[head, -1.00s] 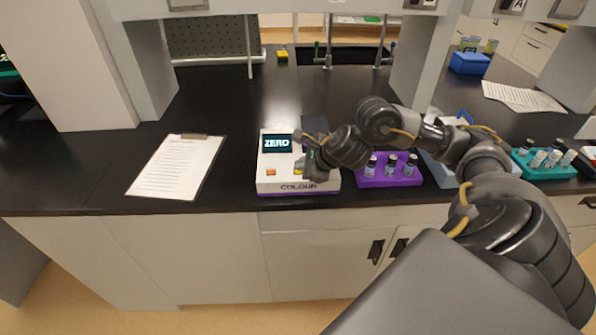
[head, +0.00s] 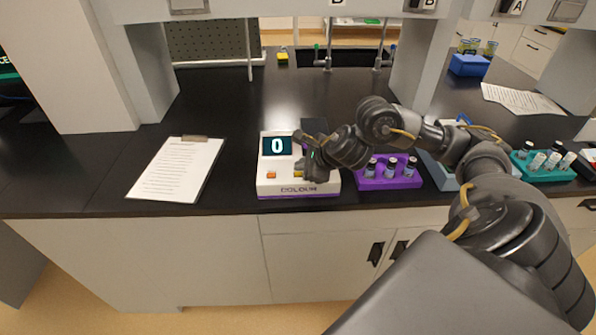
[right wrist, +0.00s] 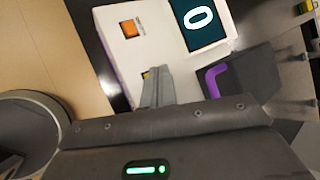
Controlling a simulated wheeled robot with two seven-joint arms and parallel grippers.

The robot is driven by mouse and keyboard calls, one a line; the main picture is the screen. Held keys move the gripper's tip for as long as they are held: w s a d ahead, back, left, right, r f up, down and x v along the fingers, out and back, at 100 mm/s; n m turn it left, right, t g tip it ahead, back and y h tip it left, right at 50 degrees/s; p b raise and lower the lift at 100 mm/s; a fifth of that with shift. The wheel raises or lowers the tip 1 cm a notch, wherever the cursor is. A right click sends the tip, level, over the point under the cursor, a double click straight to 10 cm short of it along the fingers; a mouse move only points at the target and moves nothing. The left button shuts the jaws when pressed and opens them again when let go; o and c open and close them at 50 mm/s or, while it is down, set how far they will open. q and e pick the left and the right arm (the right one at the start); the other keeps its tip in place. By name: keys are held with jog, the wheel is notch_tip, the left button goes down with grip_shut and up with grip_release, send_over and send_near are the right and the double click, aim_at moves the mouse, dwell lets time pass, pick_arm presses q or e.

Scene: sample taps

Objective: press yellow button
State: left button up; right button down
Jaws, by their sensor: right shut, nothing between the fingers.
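The white colour meter (head: 285,187) stands on the dark bench, and its screen (head: 277,145) reads 0. It also fills the top of the right wrist view (right wrist: 112,45). An orange button (right wrist: 130,28) is in plain view on its top face. A sliver of the yellow button (right wrist: 145,74) shows at the fingertips of my right gripper (right wrist: 153,73), which cover most of it. My right gripper is shut and empty, over the meter's front right part in the head view (head: 303,175). I cannot tell whether the fingertips touch the button. My left gripper is out of view.
A purple rack (head: 375,180) with several vials stands close to the right of the meter. A teal rack (head: 545,170) is farther right. A clipboard (head: 176,168) lies to the left. The bench behind the meter is mostly clear.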

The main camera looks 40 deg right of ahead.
aim_at(301, 177)
jog(key=shift+r, duration=0.25)
notch_tip(301, 177, up, 5)
jog(key=p, duration=0.4)
jog(key=shift+a+f, duration=0.1)
dwell(0.9)
